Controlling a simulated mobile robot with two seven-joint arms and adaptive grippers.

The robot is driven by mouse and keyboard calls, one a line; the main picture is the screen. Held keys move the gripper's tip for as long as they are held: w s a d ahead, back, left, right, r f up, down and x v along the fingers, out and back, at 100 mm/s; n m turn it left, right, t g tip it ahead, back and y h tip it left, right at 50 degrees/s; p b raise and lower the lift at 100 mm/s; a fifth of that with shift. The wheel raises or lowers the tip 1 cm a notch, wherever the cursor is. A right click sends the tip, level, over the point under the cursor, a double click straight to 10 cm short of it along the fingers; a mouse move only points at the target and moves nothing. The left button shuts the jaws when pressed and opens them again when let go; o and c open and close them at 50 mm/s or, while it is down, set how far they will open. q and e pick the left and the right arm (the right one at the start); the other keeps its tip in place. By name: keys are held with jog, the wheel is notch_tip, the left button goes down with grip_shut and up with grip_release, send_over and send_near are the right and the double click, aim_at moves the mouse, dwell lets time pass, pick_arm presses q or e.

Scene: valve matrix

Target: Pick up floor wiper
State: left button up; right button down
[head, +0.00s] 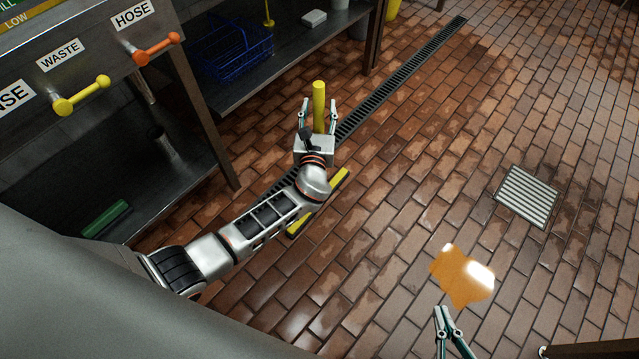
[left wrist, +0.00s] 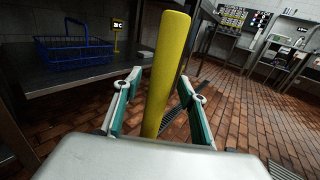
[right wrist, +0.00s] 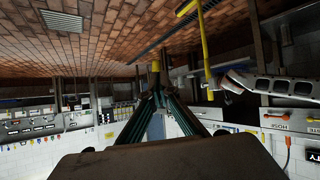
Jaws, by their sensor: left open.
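The floor wiper has a yellow handle (head: 319,108) standing up from the floor and a yellow and black head (head: 340,183) on the tiles, partly hidden behind my left arm. My left gripper (head: 319,103) is open, with one finger on each side of the handle. In the left wrist view the handle (left wrist: 167,70) rises between the two fingers, with gaps showing beside it. The wiper also shows in the right wrist view (right wrist: 206,50). My right gripper (head: 440,309) is shut and empty, low at the right, away from the wiper.
An orange puddle (head: 462,276) lies on the brick tiles near my right gripper. A floor grate (head: 527,197) and a long drain (head: 405,75) are set in the floor. A steel shelf with a blue basket (head: 237,53) and a valve panel (head: 75,62) stand left. The floor at right is mostly clear.

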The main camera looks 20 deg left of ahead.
pick_arm(q)
grip_shut()
jog(key=shift+r, duration=0.1)
